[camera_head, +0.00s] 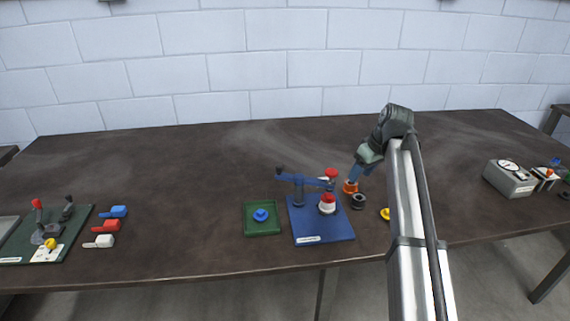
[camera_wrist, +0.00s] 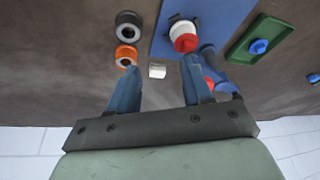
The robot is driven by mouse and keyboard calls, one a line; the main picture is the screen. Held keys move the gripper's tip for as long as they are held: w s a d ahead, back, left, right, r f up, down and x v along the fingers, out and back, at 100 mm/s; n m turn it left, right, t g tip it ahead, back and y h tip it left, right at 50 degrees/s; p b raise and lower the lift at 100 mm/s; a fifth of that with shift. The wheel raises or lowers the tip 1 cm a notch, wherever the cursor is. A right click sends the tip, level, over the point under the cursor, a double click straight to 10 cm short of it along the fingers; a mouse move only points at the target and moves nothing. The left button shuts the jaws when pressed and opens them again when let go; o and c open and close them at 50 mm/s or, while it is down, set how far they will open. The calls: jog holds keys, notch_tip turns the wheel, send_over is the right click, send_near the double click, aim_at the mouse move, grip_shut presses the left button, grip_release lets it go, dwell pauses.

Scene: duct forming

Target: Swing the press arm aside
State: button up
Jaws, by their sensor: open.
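The press arm (camera_head: 306,181) is a blue bar on a blue base plate (camera_head: 312,230). It runs from a dark post at the plate's back left toward the right, behind a white post with a red top (camera_head: 327,202). My gripper (camera_head: 354,178) is open and points down, to the right of the arm's end and apart from it. In the wrist view my gripper's two blue fingers (camera_wrist: 160,66) are spread. The press arm (camera_wrist: 208,56) shows there just beyond the right finger, partly hidden by it.
An orange ring (camera_wrist: 126,55) and a black ring (camera_wrist: 129,25) lie close to my gripper. A small white block (camera_wrist: 157,70) shows between the fingers. A green tray (camera_head: 262,229) with a blue knobbed piece stands left of the plate. The table behind is clear.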

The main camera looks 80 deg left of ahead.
aim_at(279, 166)
jog(key=s+a+r+n+g, duration=0.1)
jog(key=s+a+r+n, duration=0.3)
jog(key=s, duration=0.6)
jog(key=s+a+r, duration=0.3)
jog(key=s+r, duration=0.3)
jog(key=s, duration=0.3)
jog(key=x, duration=1.3)
jog(key=shift+s, duration=0.15)
jog(key=shift+c, duration=0.5)
grip_shut()
